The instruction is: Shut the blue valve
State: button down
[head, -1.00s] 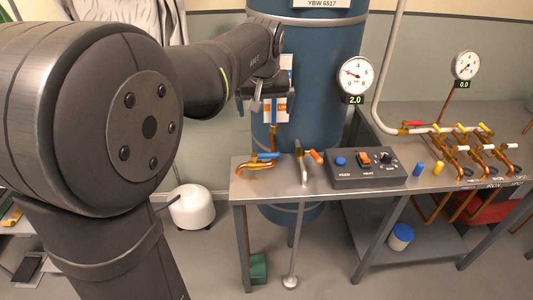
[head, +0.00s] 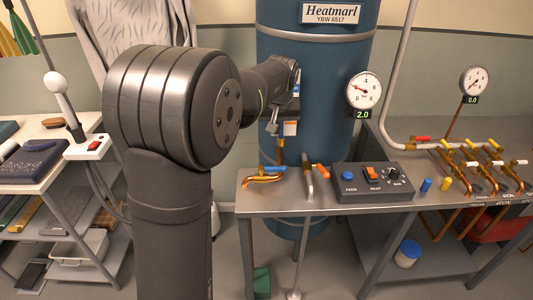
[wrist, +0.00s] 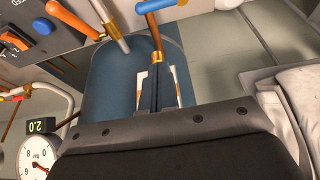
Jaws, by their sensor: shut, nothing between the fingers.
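The blue valve handle (head: 271,169) sits on a copper pipe fitting at the left end of the metal bench in the head view. In the wrist view the blue handle (wrist: 158,5) shows at the top edge. My gripper (head: 273,126) is shut and empty, above the handle and in front of the blue tank. In the wrist view its closed fingers (wrist: 157,72) point at a brass fitting on the copper pipe (wrist: 155,35); I cannot tell whether they touch it. The handle is apart from the fingers.
An orange handle (head: 323,171) on a grey pipe stands just right of the blue one. A control box (head: 372,184), pegs and several small valves are further right. The blue tank (head: 313,90) rises close behind my gripper. A shelf (head: 38,172) stands at left.

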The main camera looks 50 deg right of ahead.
jog(key=d+f, duration=0.1)
jog(key=w+d+f, duration=0.1)
jog(key=f, duration=0.1)
jog(key=d+f, duration=0.1)
jog(key=shift+w+f, duration=0.3)
jog(key=shift+w, duration=0.1)
jog(key=shift+s+a+f, duration=0.1)
jog(key=shift+a+f, duration=0.05)
jog(key=shift+f, duration=2.4)
jog(key=shift+s+a+f, duration=0.1)
jog(key=shift+f, duration=2.4)
